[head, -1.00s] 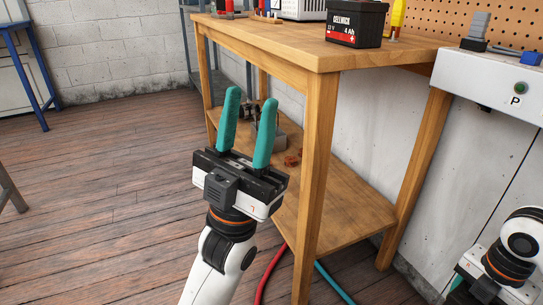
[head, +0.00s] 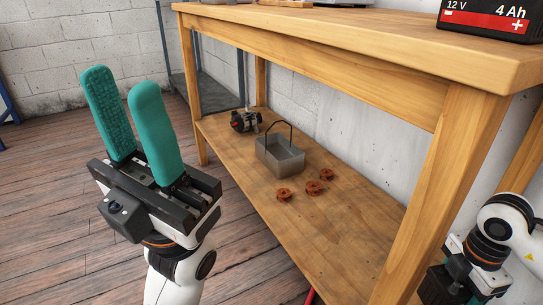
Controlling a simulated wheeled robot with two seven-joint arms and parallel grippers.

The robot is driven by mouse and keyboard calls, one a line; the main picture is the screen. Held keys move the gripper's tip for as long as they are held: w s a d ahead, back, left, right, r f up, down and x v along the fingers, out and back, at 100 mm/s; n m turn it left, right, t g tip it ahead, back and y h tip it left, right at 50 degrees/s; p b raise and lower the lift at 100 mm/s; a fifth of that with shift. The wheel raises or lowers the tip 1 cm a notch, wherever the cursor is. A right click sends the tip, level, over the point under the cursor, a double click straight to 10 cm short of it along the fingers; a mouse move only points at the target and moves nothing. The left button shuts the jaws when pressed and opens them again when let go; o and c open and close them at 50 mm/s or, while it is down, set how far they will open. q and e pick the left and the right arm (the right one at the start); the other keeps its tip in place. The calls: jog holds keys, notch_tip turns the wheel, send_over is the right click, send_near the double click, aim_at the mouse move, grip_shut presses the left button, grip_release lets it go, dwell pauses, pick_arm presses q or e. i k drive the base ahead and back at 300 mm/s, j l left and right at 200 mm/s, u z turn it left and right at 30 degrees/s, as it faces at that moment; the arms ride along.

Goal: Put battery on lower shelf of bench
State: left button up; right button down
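The battery (head: 488,22) is black with a red band reading 12 V and 4 Ah. It stands upright on the bench top at the upper right, partly cut off by the picture edge. The wooden bench (head: 330,35) has a lower shelf (head: 300,240) below its top. My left gripper (head: 125,105) is open and empty, its teal fingers pointing up, to the left of the bench and apart from the battery. My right arm is at the lower right behind a bench leg; its gripper fingers are hidden.
On the lower shelf are a grey metal basket (head: 280,158) with a handle, a small motor-like part (head: 243,121) and several reddish-brown coils (head: 313,187). The shelf's near part is bare. A bench leg (head: 440,190) stands at the front right.

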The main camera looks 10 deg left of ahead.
aim_at(352, 247)
jog(key=i+j, duration=0.65)
jog(key=j, duration=0.2)
